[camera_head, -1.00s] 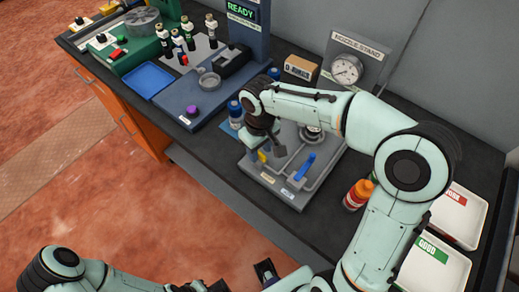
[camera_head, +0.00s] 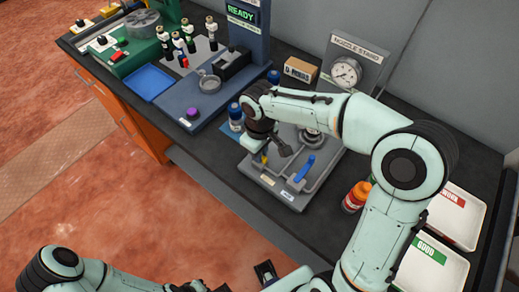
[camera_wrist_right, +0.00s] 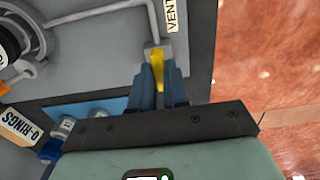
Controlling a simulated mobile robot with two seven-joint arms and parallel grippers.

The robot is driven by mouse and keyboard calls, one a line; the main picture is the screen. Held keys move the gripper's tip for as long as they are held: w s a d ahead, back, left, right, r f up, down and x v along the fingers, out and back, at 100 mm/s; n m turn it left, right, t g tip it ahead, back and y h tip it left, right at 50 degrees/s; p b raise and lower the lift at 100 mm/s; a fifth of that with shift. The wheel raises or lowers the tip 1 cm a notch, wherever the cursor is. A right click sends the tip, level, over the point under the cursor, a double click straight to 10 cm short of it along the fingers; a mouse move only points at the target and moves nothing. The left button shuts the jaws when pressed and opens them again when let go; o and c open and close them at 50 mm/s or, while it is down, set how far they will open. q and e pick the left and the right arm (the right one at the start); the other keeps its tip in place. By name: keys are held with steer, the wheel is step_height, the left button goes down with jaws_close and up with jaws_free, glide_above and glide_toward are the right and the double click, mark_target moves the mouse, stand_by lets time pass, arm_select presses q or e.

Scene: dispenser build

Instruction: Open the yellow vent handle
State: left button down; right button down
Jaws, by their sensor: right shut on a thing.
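The yellow vent handle (camera_wrist_right: 158,68) shows in the right wrist view between my right gripper's two blue-grey fingers (camera_wrist_right: 159,88), beside a label reading VENT (camera_wrist_right: 172,14). The right gripper is shut on the handle. In the head view a small bit of the yellow handle (camera_head: 264,158) shows by my right gripper (camera_head: 272,150), at the left of the grey plumbing panel (camera_head: 300,202). The wrist covers much of that corner.
A blue handle (camera_head: 304,168) sits on the panel to the right. A blue-capped bottle (camera_head: 235,117) stands close left of my right wrist. An orange bottle (camera_head: 356,196) stands right of the panel. A pressure gauge (camera_head: 345,72) and an O-rings box (camera_head: 300,70) stand behind.

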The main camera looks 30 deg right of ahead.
steer(key=c, duration=1.1)
jaws_free()
arm_select(q)
steer(key=shift+w+r+p, duration=0.35)
steer(key=shift+r+p, duration=0.15)
steer(key=shift+r, duration=0.15)
steer(key=shift+w+r+p, duration=0.3)
steer(key=shift+r+p, duration=0.2)
steer(key=shift+r, duration=0.1)
arm_select(e)
step_height(320, 180, up, 13)
steer(key=shift+r, duration=0.2)
